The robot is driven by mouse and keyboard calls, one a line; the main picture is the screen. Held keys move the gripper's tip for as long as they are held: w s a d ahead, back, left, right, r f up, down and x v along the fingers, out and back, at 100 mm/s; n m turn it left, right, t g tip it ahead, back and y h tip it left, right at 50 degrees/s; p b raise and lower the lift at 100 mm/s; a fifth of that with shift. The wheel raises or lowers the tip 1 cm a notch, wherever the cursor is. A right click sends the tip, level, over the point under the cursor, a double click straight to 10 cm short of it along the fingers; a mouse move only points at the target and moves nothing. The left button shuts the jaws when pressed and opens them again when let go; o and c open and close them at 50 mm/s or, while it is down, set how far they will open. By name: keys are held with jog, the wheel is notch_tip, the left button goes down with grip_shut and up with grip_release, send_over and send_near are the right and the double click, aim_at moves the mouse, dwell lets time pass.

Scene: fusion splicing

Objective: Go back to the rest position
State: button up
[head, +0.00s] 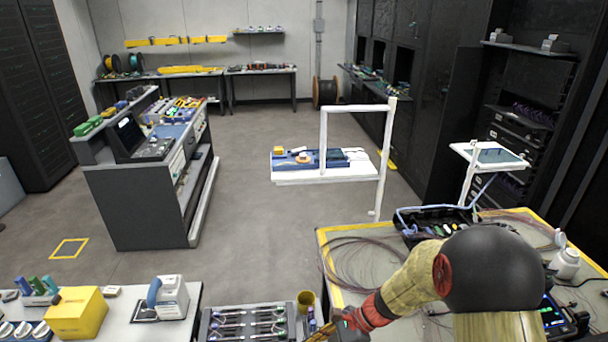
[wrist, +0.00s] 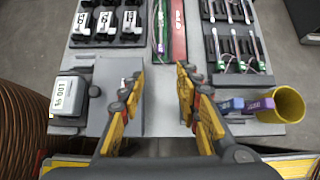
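My gripper (wrist: 158,88) shows in the wrist view with its two yellow-and-black fingers spread apart. Nothing is held between them. It points down over a grey bench surface (wrist: 161,102). In the head view my arm reaches down to the bottom edge, and the gripper there is mostly cut off, so its fingers cannot be made out.
In the wrist view a yellow cup (wrist: 283,104) stands right of the fingers, and a white labelled device (wrist: 69,96) stands left. Racks of tools fill the far side. In the head view a yellow-edged table (head: 345,300) lies under my arm; the middle floor (head: 255,230) is open.

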jog(key=s+n, duration=0.1)
jog(key=s+d+f+n, duration=0.1)
jog(key=s+g+h, duration=0.1)
jog(key=s, duration=0.1)
jog(key=shift+d+f+n, duration=0.2)
jog(key=shift+d+n, duration=0.15)
jog(key=shift+n, duration=0.05)
jog(key=s+d+r+n+t+h, duration=0.2)
jog(key=s+d+r+n, duration=0.2)
jog(key=r, duration=0.6)
jog(key=s+d+r+n+t+h, duration=0.3)
jog(key=s+d+r+n, duration=0.1)
jog(key=r, duration=0.5)
jog(key=s+d+r+n+t+h, duration=0.2)
jog(key=s+d+r+n, duration=0.3)
jog(key=r, duration=0.5)
jog(key=shift+d+r+t+h, duration=0.3)
jog(key=shift+d+h, duration=0.2)
jog(key=shift+d, duration=0.35)
jog(key=shift+s, duration=0.1)
